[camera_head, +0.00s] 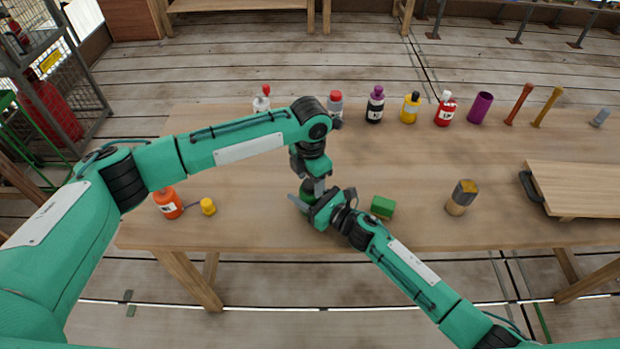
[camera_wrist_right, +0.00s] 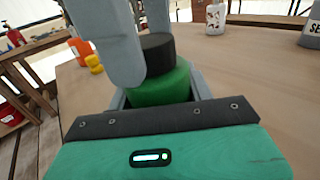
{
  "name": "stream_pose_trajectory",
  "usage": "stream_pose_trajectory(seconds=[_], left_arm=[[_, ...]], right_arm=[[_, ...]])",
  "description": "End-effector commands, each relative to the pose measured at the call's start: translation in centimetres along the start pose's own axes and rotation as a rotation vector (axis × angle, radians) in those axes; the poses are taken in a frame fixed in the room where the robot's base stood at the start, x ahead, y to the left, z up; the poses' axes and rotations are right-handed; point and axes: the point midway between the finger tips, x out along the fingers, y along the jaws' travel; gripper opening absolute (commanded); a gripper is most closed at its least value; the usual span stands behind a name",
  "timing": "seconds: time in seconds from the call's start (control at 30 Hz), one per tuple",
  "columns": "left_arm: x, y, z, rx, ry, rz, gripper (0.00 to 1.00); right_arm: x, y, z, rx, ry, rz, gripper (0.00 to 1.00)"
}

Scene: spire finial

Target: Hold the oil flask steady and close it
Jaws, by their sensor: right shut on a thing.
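The oil flask looks green and stands upright in my right gripper (camera_head: 310,205); a little of the flask (camera_head: 307,187) shows in the head view. In the right wrist view the green flask body (camera_wrist_right: 160,86) sits between the right jaws, which are shut on it. A black cap (camera_wrist_right: 157,53) is on top of the flask; whether it is fully seated I cannot tell. My left gripper (camera_head: 316,186) comes down from above. Its grey fingers (camera_wrist_right: 138,50) are beside and behind the cap, and whether they grip it is not clear.
A green block (camera_head: 382,207) lies just right of the grippers. A tan and grey cylinder (camera_head: 462,197) and a wooden board (camera_head: 575,188) are farther right. An orange bottle (camera_head: 167,203) and a yellow piece (camera_head: 207,206) are at left. Several bottles line the back edge.

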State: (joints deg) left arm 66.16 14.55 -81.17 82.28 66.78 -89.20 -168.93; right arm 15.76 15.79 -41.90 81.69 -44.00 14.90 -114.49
Motion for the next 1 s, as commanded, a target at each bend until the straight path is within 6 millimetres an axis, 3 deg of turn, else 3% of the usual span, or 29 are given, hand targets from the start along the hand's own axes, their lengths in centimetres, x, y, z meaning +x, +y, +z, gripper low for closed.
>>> stream_pose_trajectory(seconds=[0.27,0.63,1.0], left_arm=[[-0.3,-0.1,0.0,0.0,0.0,-0.001,0.56],[-4.3,0.0,0.0,0.001,0.001,0.0,0.56],[-4.5,-0.1,0.0,-0.019,0.002,-0.001,0.52]], right_arm=[[0.0,0.0,-0.1,0.001,0.001,0.0,0.0],[0.0,0.0,-0.1,0.0,0.001,-0.001,0.0],[0.0,0.0,0.0,0.0,0.0,-0.001,0.0]])
